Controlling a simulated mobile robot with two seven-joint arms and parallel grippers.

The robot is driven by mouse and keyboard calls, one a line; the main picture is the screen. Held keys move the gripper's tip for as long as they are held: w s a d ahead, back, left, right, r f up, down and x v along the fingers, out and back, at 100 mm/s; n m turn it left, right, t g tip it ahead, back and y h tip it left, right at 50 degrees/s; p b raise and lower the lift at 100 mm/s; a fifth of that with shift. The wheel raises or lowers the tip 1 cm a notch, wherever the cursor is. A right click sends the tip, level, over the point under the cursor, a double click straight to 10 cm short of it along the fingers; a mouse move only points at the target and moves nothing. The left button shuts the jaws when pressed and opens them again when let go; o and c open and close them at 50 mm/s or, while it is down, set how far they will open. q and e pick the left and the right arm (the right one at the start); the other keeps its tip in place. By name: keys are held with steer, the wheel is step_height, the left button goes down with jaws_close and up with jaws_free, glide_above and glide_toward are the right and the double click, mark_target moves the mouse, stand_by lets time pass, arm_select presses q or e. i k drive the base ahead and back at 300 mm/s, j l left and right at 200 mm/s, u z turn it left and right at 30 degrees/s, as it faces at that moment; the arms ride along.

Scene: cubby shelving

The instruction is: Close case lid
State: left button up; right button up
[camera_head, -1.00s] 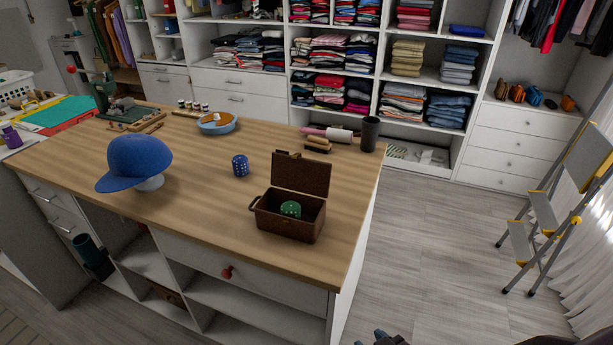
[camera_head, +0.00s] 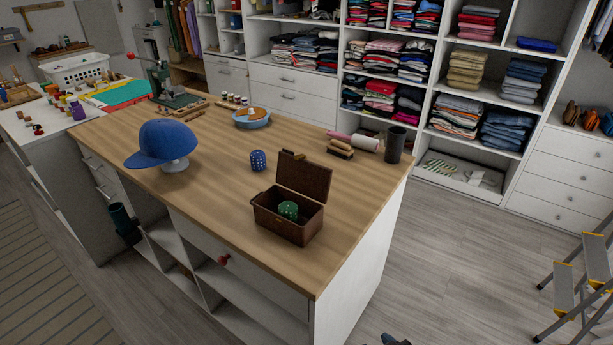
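The brown case (camera_head: 283,223) stands near the front right part of the wooden-topped island. Its lid (camera_head: 304,178) is open and stands up at the back edge, tilted slightly backward. A green dotted die (camera_head: 288,210) lies inside the case. At the bottom edge of the view, a small dark tip (camera_head: 395,340) shows, which looks like part of my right gripper. It is low, well apart from the case, and its fingers cannot be made out. My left gripper is not in view.
On the island top (camera_head: 220,195) are a blue cap (camera_head: 163,143) on a stand, a blue die (camera_head: 257,160) behind the case, a dark cylinder (camera_head: 396,144) and a rolling pin (camera_head: 366,143). A step ladder (camera_head: 580,285) stands at right.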

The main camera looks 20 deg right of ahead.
mark_target(312, 179)
steer(key=l+u, duration=0.2)
steer(key=l, duration=0.2)
steer(key=k+l+u, duration=0.2)
steer(key=l, duration=0.25)
steer(key=l+u, duration=0.2)
steer(key=l, duration=0.35)
steer(key=i+l+u, duration=0.2)
steer(key=l, duration=0.35)
steer(key=k+l+u, duration=0.2)
steer(key=l, duration=0.3)
steer(key=l+u, duration=0.2)
steer(key=l, duration=0.4)
steer(key=k+l+u, duration=0.1)
steer(key=l+u, duration=0.15)
steer(key=l, duration=0.25)
steer(key=k+l+u, duration=0.2)
steer(key=l, duration=0.35)
steer(key=k+l+u, duration=0.2)
steer(key=l, duration=0.3)
steer(key=k+l+u, duration=0.2)
steer(key=l, duration=0.3)
steer(key=j+u, duration=0.55)
steer(key=u, duration=0.15)
